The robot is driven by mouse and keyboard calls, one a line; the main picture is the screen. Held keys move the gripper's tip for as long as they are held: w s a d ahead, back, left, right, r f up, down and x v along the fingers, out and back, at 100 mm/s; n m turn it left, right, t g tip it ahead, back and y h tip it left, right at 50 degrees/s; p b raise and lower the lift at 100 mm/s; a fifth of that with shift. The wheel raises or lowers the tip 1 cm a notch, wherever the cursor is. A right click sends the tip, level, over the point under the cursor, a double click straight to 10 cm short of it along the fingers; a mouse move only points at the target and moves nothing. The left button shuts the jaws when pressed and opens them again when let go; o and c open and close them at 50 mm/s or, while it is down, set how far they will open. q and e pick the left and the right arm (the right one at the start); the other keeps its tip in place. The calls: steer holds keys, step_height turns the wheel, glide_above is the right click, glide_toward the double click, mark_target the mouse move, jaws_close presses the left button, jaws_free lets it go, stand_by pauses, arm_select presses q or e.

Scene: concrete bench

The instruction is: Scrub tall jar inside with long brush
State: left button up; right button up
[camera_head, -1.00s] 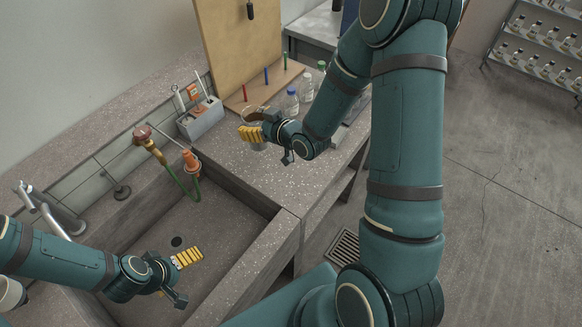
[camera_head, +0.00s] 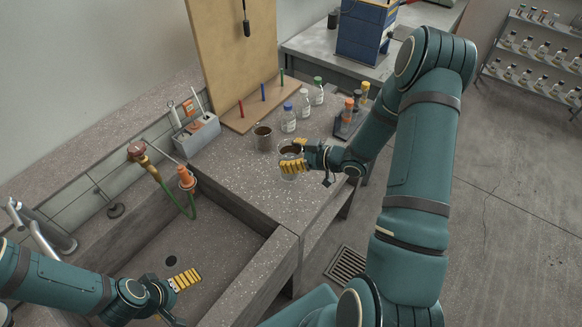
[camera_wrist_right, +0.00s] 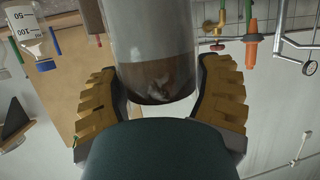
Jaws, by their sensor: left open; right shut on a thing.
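My right gripper (camera_head: 294,155) is shut on a clear glass jar (camera_head: 288,151) with dark brown matter inside. In the right wrist view the jar (camera_wrist_right: 155,50) stands between the two yellow fingers, with a brown layer at the end in view. A second glass vessel with brown contents (camera_head: 263,139) stands on the bench to its left. My left gripper (camera_head: 180,298) is open and empty over the sink basin. A grey caddy (camera_head: 197,133) behind the sink holds upright handles; I cannot tell whether one is the long brush. A dark-tipped tool (camera_head: 246,26) hangs at the wooden board.
Several bottles (camera_head: 289,118) and a dark rack (camera_head: 347,126) stand behind the right gripper. The bench front is clear.

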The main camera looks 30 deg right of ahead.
steer(key=shift+f, duration=2.05)
steer(key=shift+f+b, duration=0.1)
steer(key=shift+b, duration=0.3)
steer(key=o, duration=1.3)
steer(key=shift+f, duration=0.1)
steer(key=shift+r, duration=0.2)
steer(key=shift+s+d+r, duration=0.15)
steer(key=shift+s+d, duration=0.05)
steer(key=shift+s, duration=0.05)
steer(key=p+v, duration=0.1)
steer(key=v, duration=1)
steer(key=shift+s+d, duration=0.1)
steer(key=shift+s, duration=0.1)
